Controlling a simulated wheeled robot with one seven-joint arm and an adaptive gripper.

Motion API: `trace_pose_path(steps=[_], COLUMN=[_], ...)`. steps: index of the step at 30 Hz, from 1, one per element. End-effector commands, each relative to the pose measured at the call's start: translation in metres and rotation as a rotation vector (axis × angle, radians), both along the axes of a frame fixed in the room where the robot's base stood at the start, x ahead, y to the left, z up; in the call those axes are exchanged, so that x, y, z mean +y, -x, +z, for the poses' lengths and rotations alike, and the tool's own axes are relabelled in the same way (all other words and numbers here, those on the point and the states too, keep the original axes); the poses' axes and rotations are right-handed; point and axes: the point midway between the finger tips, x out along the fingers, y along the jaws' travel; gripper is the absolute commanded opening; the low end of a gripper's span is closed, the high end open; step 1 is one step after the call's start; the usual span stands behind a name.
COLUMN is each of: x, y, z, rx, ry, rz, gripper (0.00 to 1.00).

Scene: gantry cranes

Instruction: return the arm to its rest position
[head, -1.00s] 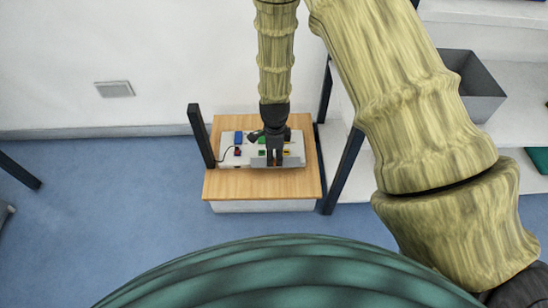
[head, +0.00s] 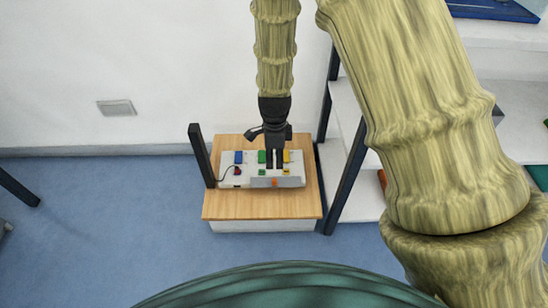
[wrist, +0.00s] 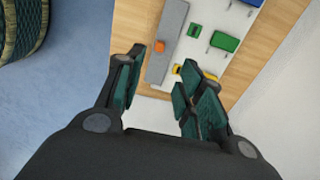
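My arm reaches down from the top of the head view. My gripper (head: 275,163) is above the white board (head: 228,181) and hides part of it. In the wrist view my gripper (wrist: 158,72) has its two dark, green-padded fingers spread apart with nothing between them. The board carries blue, green and yellow blocks, a small red part with a black cable, and a grey strip (wrist: 166,40) with an orange knob (wrist: 159,46). The knob also shows in the head view (head: 274,182). The fingers look clear of the board.
The board lies on a wooden-topped stand (head: 260,206) against the white wall. A dark post (head: 202,155) rises at the stand's left corner. A white shelf unit with dark legs (head: 346,178) stands at the right. Blue floor is open at the left.

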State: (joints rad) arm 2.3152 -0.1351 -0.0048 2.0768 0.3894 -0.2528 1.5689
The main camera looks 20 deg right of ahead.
Motion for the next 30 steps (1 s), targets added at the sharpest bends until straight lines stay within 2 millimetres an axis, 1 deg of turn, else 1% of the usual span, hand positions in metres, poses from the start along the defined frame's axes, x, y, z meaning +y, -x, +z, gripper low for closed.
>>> trace_pose_path(steps=[11, 14, 17, 20, 21, 23, 24, 26, 30], x=[-0.001, -0.004, -0.012, -0.023, -0.027, -0.033, -0.036, -0.041, -0.048], y=[0.001, 0.008, 0.027, 0.056, 0.069, 0.088, 0.101, 0.122, 0.171], z=[-0.001, -0.01, -0.032, -0.062, -0.073, -0.09, -0.1, -0.115, -0.143], rx=[0.0, 0.004, 0.012, 0.023, 0.027, 0.033, 0.036, 0.041, 0.048], ry=[0.001, 0.007, 0.02, 0.037, 0.043, 0.049, 0.052, 0.054, 0.05], rz=[0.004, 0.046, 0.156, 0.331, 0.41, 0.528, 0.606, 0.724, 1.0], gripper=[0.38, 0.38, 0.38, 0.38, 0.38, 0.38, 0.38, 0.38, 0.38])
